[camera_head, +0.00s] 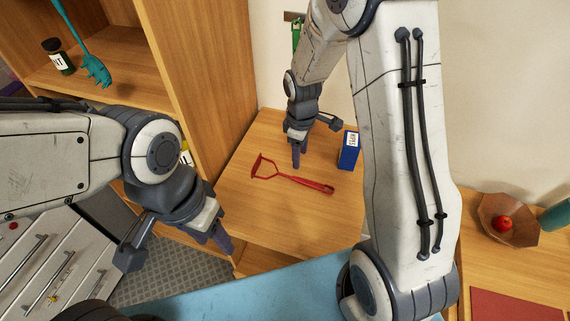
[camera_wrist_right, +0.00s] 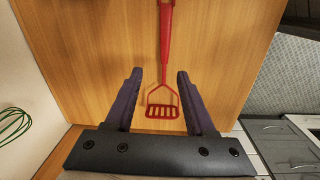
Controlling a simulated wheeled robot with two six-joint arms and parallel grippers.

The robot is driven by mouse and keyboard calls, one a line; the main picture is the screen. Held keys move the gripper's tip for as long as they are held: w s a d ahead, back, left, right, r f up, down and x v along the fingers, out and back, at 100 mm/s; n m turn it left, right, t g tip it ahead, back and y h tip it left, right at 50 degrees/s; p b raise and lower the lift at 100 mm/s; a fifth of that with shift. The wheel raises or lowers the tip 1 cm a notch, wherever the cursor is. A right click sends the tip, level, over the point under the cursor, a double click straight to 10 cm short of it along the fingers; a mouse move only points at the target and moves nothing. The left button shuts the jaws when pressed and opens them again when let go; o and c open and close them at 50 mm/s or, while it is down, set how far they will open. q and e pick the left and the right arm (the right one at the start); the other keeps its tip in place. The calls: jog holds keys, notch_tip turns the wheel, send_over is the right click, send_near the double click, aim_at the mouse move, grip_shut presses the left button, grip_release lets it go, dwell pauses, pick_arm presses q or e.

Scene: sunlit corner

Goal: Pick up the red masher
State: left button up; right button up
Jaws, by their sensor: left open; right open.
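The red masher (camera_head: 290,178) lies flat on a low wooden surface (camera_head: 300,220), its head to the left and its handle to the right. In the right wrist view the masher (camera_wrist_right: 165,60) runs down from the top edge, with its slotted head appearing between the fingers. My right gripper (camera_head: 297,155) is open and empty, pointing down just behind the masher in the head view; its open fingers also show in the right wrist view (camera_wrist_right: 157,95). My left gripper (camera_head: 215,238) is at the left, in front of the wooden surface and away from the masher, open and empty.
A blue box (camera_head: 348,152) stands right of my right gripper. A wooden shelf unit (camera_head: 205,70) with a dark jar (camera_head: 58,57) rises at the left. The wooden surface in front of the masher is clear.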

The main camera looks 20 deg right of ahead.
send_over(297, 178)
jog(key=f, duration=0.4)
jog(key=shift+d+f+p, duration=0.25)
jog(key=shift+f+p, duration=0.05)
jog(key=shift+f, duration=0.05)
jog(key=shift+s+a+f+p, duration=0.1)
jog(key=shift+f+p, duration=0.3)
jog(key=shift+f, duration=0.15)
jog(key=f+p, duration=0.1)
jog(key=f, duration=0.2)
jog(key=shift+a+f, duration=0.2)
jog(key=shift+f, duration=0.45)
grip_shut()
